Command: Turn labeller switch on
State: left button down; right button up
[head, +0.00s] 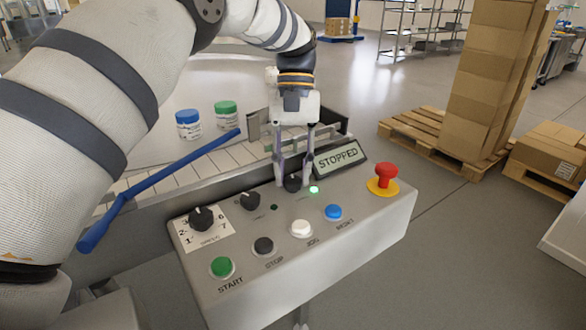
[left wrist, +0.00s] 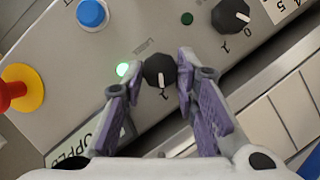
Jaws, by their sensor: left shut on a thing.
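The control panel (head: 370,222) lies in front of me with several knobs and buttons. A small black rotary switch (head: 292,184) sits at its back edge beside a lit green lamp (head: 314,190). My left gripper (head: 293,178) points down with its fingers on either side of this switch and is shut on it. In the left wrist view the switch (left wrist: 159,71) has a white pointer mark and sits between the two purple-grey fingers; its lamp (left wrist: 123,69) glows green. The lettering by it is too small to read surely. My right gripper is not in view.
A second black knob (head: 250,201) has a dark lamp, left of the gripped switch. A numbered dial (head: 201,218), colored buttons and a red emergency stop (head: 385,176) share the panel. The display (head: 340,158) reads STOPPED. Two jars (head: 188,124) stand behind, by the conveyor.

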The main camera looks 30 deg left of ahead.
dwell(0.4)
pick_arm(q)
jog(key=c, duration=1.2)
grip_release()
jog(key=shift+c, duration=0.2)
jog(key=v, duration=0.6)
jog(key=shift+w+r, duration=0.1)
jog(key=shift+w, duration=0.05)
jog(key=shift+a+r, duration=0.15)
jog(key=shift+r, duration=0.45)
